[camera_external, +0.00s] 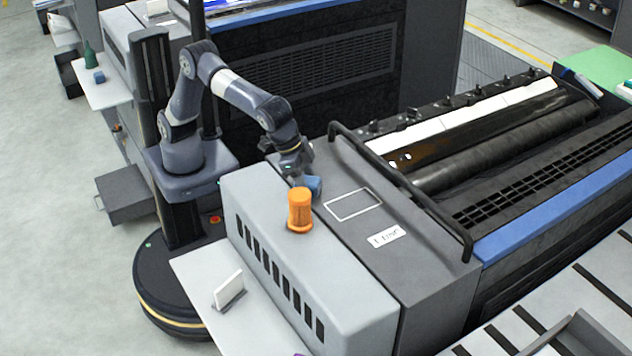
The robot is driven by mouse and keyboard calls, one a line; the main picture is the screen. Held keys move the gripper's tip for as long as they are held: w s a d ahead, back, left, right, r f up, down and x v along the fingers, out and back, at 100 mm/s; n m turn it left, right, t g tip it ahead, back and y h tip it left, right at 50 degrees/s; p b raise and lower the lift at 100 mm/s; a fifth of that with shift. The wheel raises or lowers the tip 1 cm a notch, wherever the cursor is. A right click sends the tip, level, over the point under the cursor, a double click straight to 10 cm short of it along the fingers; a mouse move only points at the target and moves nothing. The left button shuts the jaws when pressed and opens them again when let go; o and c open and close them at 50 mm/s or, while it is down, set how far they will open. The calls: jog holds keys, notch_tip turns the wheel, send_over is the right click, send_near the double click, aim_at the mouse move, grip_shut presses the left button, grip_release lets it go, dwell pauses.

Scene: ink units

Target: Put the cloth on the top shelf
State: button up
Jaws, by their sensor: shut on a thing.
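My gripper (302,178) reaches down over the machine's grey top and is shut on a small blue folded piece that looks like the cloth (314,185). The cloth is at or just above the surface; I cannot tell whether it touches. The fingertips are partly hidden by the wrist and the cloth. No shelf clearly shows as the top shelf; a white side shelf (105,95) stands at the upper left, and a lower white shelf (192,267) juts out in front of the grey housing.
An orange container (299,212) stands close in front of the cloth on the grey housing (330,275). A white outlined rectangle (353,204) lies clear to the right. A black rail (410,190) runs beyond it. A white card in a holder (229,290) stands on the lower shelf.

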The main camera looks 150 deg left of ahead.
jog(key=shift+r, duration=0.1)
notch_tip(320, 180, up, 9)
jog(key=shift+r+p, duration=0.1)
jog(key=shift+p, duration=0.75)
jog(key=shift+r, duration=0.2)
jog(key=shift+d+r, duration=0.1)
jog(key=shift+d, duration=0.1)
jog(key=s+d+f+m+t+h, duration=0.1)
jog(key=s+d+f+m, duration=0.3)
jog(key=d, duration=0.6)
jog(key=s+d+f+m+h, duration=0.2)
jog(key=s+d+f+m, duration=0.15)
jog(key=d, duration=0.75)
jog(key=m, duration=0.2)
send_over(247, 326)
jog(key=s, duration=0.2)
notch_tip(247, 326, down, 15)
jog(key=shift+n, duration=0.25)
jog(key=f, duration=0.6)
jog(key=f+p, duration=0.1)
jog(key=f, duration=0.2)
jog(key=shift+w+d+f, duration=0.1)
jog(key=shift+w+f, duration=0.2)
jog(key=shift+f, duration=0.05)
